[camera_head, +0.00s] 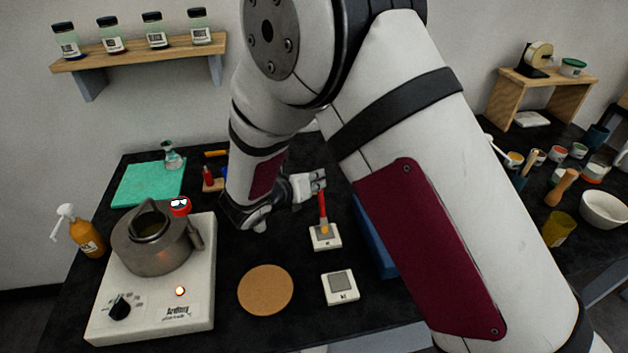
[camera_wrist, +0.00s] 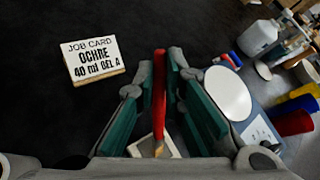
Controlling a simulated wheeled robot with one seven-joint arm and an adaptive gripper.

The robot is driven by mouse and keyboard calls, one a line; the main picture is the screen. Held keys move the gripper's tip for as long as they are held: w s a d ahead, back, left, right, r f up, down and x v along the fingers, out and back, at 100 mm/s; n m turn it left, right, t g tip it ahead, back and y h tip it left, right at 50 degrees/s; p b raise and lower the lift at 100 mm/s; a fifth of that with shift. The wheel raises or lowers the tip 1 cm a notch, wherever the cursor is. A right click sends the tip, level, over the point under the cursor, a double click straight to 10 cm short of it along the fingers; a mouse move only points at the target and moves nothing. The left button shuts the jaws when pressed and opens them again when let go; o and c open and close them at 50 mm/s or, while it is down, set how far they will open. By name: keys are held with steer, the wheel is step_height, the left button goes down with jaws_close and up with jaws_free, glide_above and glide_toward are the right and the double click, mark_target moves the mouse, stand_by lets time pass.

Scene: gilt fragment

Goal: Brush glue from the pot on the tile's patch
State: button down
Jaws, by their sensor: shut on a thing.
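My gripper (camera_head: 318,181) is shut on a red-handled brush (camera_head: 322,207), which hangs down with its orange-tan end lowest. The brush also shows between the fingers in the wrist view (camera_wrist: 159,90). The brush end is over a small white tile (camera_head: 332,243); I cannot tell whether it touches. A second white tile (camera_head: 352,296) with a grey square patch (camera_head: 340,281) lies nearer the front. The metal pot (camera_head: 155,258) stands on a white hot plate (camera_head: 190,330) at left, with an orange light lit. Its contents look dark.
A round cork mat (camera_head: 266,290) lies between hot plate and tiles. An amber pump bottle (camera_head: 86,238) and green mat (camera_head: 148,184) are at left. A job card (camera_wrist: 95,58) reads "OCHRE 40 ml GEL A". A blue object (camera_head: 375,238) stands right of the tiles, partly behind my arm.

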steer(key=shift+s+d, duration=0.15)
steer(key=shift+s, duration=0.25)
stand_by(1.6)
steer(key=shift+r+p, duration=1.15)
steer(key=shift+r, duration=1.85)
step_height(320, 180, up, 3)
steer(key=shift+p, duration=0.55)
steer(key=shift+f, duration=0.1)
